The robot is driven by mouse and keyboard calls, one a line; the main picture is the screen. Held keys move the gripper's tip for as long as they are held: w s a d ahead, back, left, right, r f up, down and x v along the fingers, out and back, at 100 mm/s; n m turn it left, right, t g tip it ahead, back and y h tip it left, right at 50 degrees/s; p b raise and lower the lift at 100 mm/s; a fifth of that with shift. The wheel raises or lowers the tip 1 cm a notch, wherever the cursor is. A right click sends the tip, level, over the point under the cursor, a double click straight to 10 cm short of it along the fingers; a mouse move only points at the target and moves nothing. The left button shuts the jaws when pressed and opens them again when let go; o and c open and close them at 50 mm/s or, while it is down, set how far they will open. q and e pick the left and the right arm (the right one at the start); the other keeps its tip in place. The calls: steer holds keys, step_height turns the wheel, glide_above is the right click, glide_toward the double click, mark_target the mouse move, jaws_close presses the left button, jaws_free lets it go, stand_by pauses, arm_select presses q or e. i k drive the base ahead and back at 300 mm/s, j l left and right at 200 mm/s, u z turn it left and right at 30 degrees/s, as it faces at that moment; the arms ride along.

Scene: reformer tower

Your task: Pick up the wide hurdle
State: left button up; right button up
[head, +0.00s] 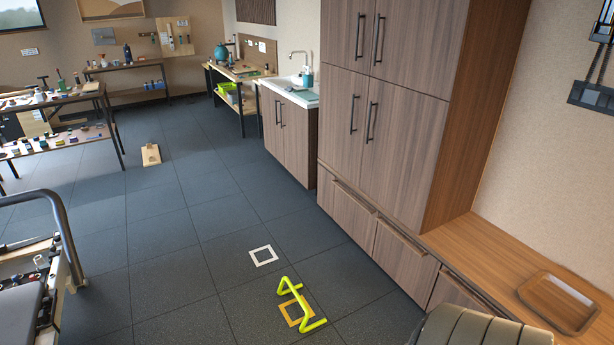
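A bright yellow-green hurdle (287,286) made of bent tube stands on the dark tiled floor in the lower middle of the head view. It stands over or beside an orange-yellow square outline (292,321) on the floor; I cannot tell exactly how its feet sit against that outline. Only this one hurdle shows. Neither of my grippers is in view.
A white square outline (263,247) lies behind the hurdle. Tall wooden cabinets (365,135) and a wooden bench with a tray (533,284) line the right. A metal-railed frame (69,236) stands at left. A small board (151,155) lies farther back. Open floor surrounds the hurdle.

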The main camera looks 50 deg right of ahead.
mark_target(293, 289)
steer(key=i+l+z, duration=0.1)
steer(key=i+z, duration=0.35)
steer(key=i, duration=0.4)
steer(key=i+j+z, duration=0.15)
steer(key=i+z, duration=0.3)
steer(key=i, duration=0.4)
